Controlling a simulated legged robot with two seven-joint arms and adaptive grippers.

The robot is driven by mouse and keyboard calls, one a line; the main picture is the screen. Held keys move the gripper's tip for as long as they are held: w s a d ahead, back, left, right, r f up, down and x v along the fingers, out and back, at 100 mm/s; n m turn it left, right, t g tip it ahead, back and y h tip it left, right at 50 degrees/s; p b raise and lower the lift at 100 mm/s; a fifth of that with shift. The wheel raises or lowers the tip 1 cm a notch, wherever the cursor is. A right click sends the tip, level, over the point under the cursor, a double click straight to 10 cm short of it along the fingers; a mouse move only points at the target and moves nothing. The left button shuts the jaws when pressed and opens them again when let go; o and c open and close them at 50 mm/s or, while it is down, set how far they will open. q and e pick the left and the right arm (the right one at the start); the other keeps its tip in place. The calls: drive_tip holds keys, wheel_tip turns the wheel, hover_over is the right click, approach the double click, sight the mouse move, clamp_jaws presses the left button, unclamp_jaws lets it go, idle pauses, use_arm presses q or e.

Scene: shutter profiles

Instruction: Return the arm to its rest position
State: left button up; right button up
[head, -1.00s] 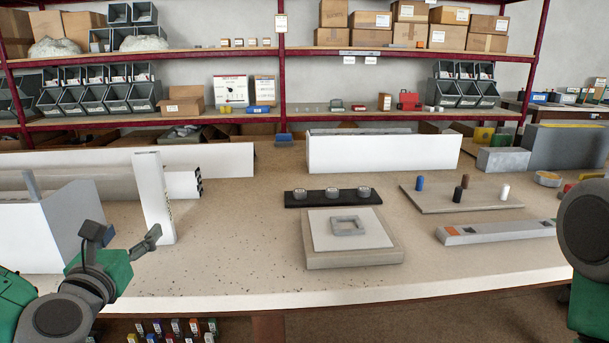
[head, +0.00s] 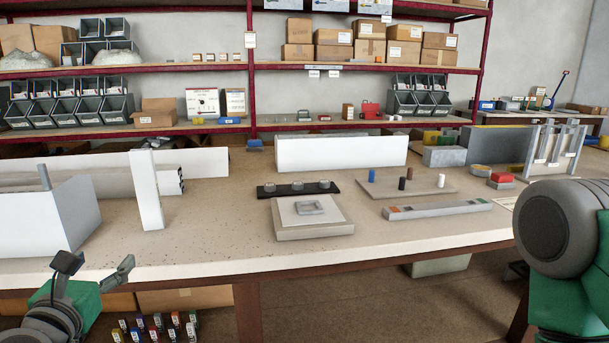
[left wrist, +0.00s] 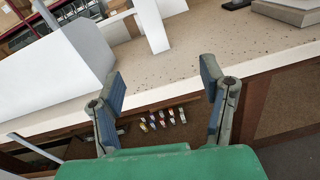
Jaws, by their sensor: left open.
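My left gripper (head: 98,268) is open and empty at the lower left of the head view, in front of the table's front edge. In the left wrist view its two fingers (left wrist: 160,85) stand wide apart with nothing between them. A white upright profile (head: 147,190) stands on the table (head: 230,245) beyond the left gripper, apart from it. The profile also shows in the left wrist view (left wrist: 152,25). A green and grey part of my right arm is at the right edge of the head view; its gripper is out of view.
A white box-like block (head: 45,220) stands at the table's left. A grey plate (head: 330,229), a black strip with round parts (head: 298,188) and a grey bar (head: 437,210) lie further right. Small coloured items (head: 155,327) sit below the table edge. The table's front middle is clear.

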use_arm(q)
drive_tip(key=s+d+f+m+g+h, duration=0.2)
drive_tip(key=d+f+m+g, duration=0.15)
drive_tip(key=f+m, duration=0.3)
drive_tip(key=s+d+f+m+g+h, duration=0.2)
drive_tip(key=s+d+f+m, duration=0.15)
drive_tip(key=f+m, duration=0.3)
drive_tip(key=s+d+f+m+g+h, duration=0.1)
drive_tip(key=s+d+f+m+g, duration=0.1)
drive_tip(key=d+f+m, duration=0.35)
drive_tip(key=s+a+f+m+g+y, duration=0.1)
drive_tip(key=s+a+f+m+g, duration=0.2)
drive_tip(key=s+f+m+g, duration=0.6)
drive_tip(key=s+f+m, duration=0.6)
drive_tip(key=s+m, duration=0.4)
drive_tip(key=shift+s+y, duration=0.2)
drive_tip(key=shift+y, duration=0.2)
